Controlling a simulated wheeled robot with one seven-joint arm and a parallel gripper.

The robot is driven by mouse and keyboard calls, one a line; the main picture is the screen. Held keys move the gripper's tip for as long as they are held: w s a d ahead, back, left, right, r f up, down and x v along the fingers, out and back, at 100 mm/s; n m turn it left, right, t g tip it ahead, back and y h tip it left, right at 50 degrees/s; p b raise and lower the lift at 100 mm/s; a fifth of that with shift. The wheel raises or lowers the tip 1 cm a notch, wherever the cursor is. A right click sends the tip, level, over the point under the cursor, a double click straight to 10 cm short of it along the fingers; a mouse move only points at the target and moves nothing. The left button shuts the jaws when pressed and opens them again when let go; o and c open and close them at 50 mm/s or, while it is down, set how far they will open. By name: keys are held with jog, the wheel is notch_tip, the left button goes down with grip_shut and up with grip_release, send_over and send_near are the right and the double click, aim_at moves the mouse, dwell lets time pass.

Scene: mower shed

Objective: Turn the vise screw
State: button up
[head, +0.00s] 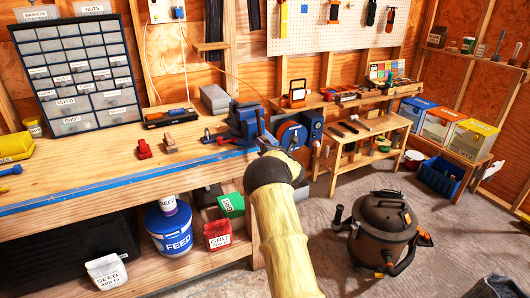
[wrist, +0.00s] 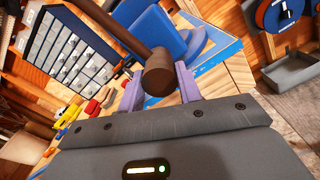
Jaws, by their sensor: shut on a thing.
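The blue vise (head: 243,118) stands at the right end of the workbench, and its blue body (wrist: 160,32) fills the upper middle of the wrist view. A brown bar with a thick rounded end (wrist: 158,75), which looks like the vise screw's handle, runs from the upper left down to my gripper (wrist: 158,84). My gripper's two purple fingers are shut on the thick end, one on each side. In the head view my gripper (head: 265,148) is at the vise's front, largely hidden by my wrist. The screw itself is hidden there.
The workbench (head: 105,165) has a blue front edge and holds a small red tool (head: 144,148) and a drawer cabinet (head: 78,72). A shop vacuum (head: 383,230) stands on the floor at right.

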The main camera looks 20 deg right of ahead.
jog(key=m+b, duration=0.3)
jog(key=m, duration=0.3)
jog(key=shift+f+b, duration=0.2)
jog(key=shift+b, duration=0.2)
jog(key=m+b, duration=0.1)
jog(key=m, duration=0.5)
jog(key=shift+r+m, duration=0.1)
jog(key=shift+m, duration=0.3)
jog(key=m+p, duration=0.1)
jog(key=m, duration=0.5)
jog(key=shift+s+d, duration=0.1)
jog(key=shift+d, duration=0.05)
jog(key=shift+m+p, duration=0.35)
jog(key=shift+m, duration=1.45)
jog(key=o, duration=0.9)
jog(key=shift+o, duration=0.4)
jog(key=shift+r, duration=0.1)
